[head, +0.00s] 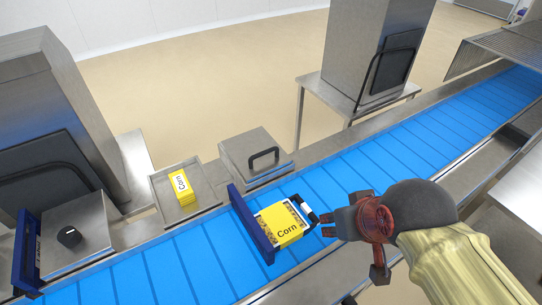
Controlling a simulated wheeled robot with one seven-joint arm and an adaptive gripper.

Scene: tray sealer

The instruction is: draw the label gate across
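A blue gate plate (250,224) stands across the blue belt in the middle of the view. A second blue gate plate (27,256) is at the far left, beside a metal station with a black knob (69,236). I cannot tell which is the label gate. A yellow Corn pack (280,225) sits on the belt just right of the middle plate. My gripper (355,248) is over the belt's near side, right of the pack. Its dark fingers look spread apart with nothing between them. One finger is close to the pack's right end; I cannot tell if they touch.
Another yellow Corn pack (180,185) lies on a metal tray (160,192) behind the belt. A metal box with a black handle (263,159) stands beside it. Tall metal cabinets stand behind. The belt (430,125) is clear towards the upper right.

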